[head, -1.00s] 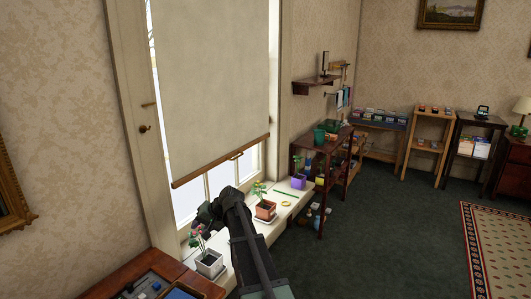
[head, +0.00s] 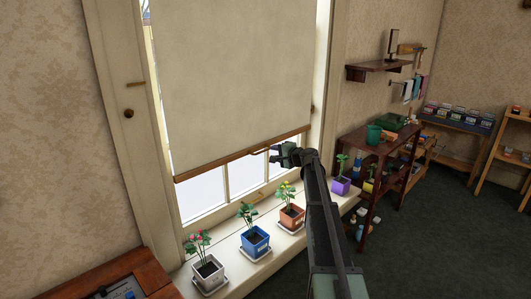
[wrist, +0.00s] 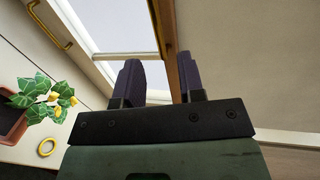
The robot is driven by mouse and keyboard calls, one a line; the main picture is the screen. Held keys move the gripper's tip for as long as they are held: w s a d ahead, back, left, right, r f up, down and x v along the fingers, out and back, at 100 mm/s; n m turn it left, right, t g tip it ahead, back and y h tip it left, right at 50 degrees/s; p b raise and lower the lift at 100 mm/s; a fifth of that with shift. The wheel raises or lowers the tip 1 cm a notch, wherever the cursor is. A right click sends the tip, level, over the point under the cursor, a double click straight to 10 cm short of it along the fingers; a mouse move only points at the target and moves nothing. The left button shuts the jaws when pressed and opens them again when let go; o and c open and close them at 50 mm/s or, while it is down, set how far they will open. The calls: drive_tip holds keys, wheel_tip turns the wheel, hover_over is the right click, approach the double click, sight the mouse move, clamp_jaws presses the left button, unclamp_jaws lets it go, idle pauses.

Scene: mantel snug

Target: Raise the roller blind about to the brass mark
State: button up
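The cream roller blind (head: 230,80) hangs partly down over the window, with a wooden bar (head: 215,166) along its lower edge. A small brass strip, apparently the mark (head: 135,84), is on the left window frame, well above the bar. My gripper (head: 274,153) is at the right half of the bar, by a small pull that it partly hides. In the wrist view my gripper (wrist: 160,82) has its two dark fingers apart. The wooden bar (wrist: 165,30) runs behind the right finger; I cannot tell whether they touch.
Potted plants stand on the sill below: white pot (head: 208,272), blue pot (head: 255,243), terracotta pot (head: 292,218) and purple pot (head: 340,186). A dark shelf unit (head: 380,160) stands at right.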

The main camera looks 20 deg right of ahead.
sight(265, 150)
drive_tip(key=b+x, duration=0.1)
drive_tip(key=x, duration=0.6)
drive_tip(key=shift+w+f, duration=0.15)
drive_tip(key=shift+w, duration=0.15)
clamp_jaws()
